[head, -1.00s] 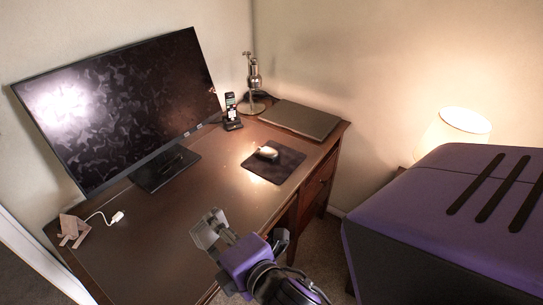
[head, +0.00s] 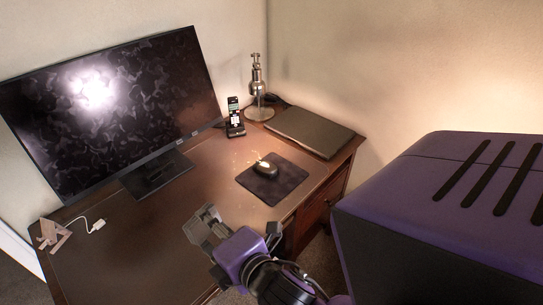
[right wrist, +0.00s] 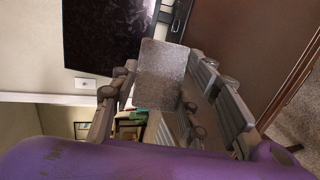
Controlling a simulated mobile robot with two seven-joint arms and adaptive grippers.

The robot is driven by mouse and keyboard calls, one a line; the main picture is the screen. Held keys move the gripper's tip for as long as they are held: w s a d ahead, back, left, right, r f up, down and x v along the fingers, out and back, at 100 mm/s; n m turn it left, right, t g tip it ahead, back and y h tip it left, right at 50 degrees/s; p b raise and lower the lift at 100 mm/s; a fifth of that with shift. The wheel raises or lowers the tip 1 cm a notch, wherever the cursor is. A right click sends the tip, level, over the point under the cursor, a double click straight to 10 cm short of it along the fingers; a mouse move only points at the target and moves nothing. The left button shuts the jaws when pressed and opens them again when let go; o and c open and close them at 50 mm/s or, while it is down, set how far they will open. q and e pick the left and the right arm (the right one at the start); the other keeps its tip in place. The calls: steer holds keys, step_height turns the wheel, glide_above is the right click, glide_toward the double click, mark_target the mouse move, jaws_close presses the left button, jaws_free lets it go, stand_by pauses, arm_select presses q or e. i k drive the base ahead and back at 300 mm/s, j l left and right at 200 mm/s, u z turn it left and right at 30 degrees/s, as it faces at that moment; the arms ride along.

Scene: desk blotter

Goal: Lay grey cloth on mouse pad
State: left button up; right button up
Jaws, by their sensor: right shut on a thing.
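The grey cloth (right wrist: 160,72) is a flat, speckled light-grey piece between the fingers of my right gripper in the right wrist view. My right gripper (head: 207,229) is shut on it, over the front part of the desk in the head view. The cloth is hard to tell from the fingers there. The dark mouse pad (head: 290,176) lies on the desk, to the right of and beyond the gripper, apart from it. A mouse (head: 266,168) sits on the pad. My left gripper is not in view.
A monitor (head: 110,110) stands at the left of the desk (head: 130,250). A phone (head: 235,120), a metal lamp (head: 258,92) and a closed laptop (head: 310,130) are at the back. A small stand (head: 50,235) and white cable (head: 98,226) lie at the left.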

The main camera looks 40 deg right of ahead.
mark_target(275, 189)
steer(key=l+u, duration=0.15)
steer(key=l, duration=0.65)
steer(key=k+l+u, duration=0.15)
steer(key=l, duration=0.7)
